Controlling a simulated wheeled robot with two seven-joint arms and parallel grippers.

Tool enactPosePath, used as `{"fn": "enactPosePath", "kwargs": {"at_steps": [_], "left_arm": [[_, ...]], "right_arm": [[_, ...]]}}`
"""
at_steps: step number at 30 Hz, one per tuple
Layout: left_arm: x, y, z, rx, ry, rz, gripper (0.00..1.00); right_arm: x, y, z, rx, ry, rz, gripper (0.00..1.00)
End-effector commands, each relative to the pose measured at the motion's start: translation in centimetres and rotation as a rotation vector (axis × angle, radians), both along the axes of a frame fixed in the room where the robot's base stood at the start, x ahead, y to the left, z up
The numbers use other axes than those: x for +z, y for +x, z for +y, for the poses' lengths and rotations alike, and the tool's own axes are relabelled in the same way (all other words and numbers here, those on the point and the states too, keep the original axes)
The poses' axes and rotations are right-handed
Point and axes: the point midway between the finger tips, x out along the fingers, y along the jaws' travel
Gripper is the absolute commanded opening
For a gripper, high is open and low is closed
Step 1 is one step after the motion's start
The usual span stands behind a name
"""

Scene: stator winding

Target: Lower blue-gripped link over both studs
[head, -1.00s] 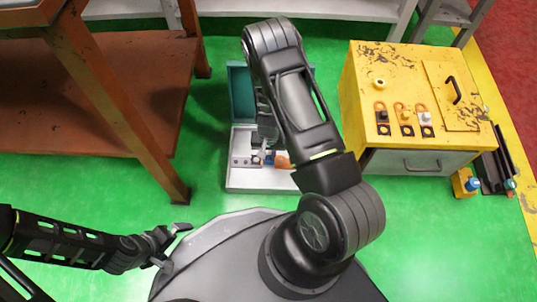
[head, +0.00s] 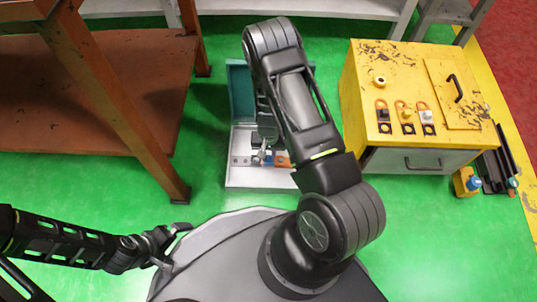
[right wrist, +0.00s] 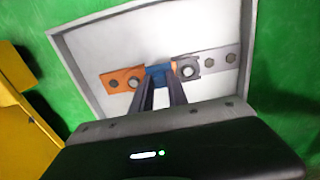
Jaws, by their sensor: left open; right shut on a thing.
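My right gripper (right wrist: 161,90) is shut on the blue grip of the link (right wrist: 158,74), inside a shallow white tray (right wrist: 90,42). The blue grip spans the gap between an orange bar (right wrist: 115,79) and a grey bar (right wrist: 218,59). One round stud (right wrist: 133,82) shows at the orange side and another (right wrist: 188,71) at the grey side, each close to an end of the link. I cannot tell how far the link sits down on them. In the head view, the blue grip (head: 268,158) shows small below my right arm. My left gripper (head: 172,246) is open and empty, away from the tray.
A yellow cabinet (head: 385,70) stands to the right, with several small orange-looped parts on top. A teal panel (head: 238,92) rises behind the tray. A rusty orange bench (head: 95,100) stands at left. Green floor lies open around the tray.

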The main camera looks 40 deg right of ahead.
Motion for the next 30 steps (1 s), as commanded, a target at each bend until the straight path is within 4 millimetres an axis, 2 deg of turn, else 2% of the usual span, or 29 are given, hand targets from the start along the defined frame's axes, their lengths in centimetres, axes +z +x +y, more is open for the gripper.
{"fn": "enactPosePath", "kwargs": {"at_steps": [30], "left_arm": [[-0.50, 0.00, 0.01, 0.000, 0.000, 0.000, 1.00]], "right_arm": [[-0.59, -0.01, -0.01, -0.001, 0.000, 0.000, 0.00]]}}
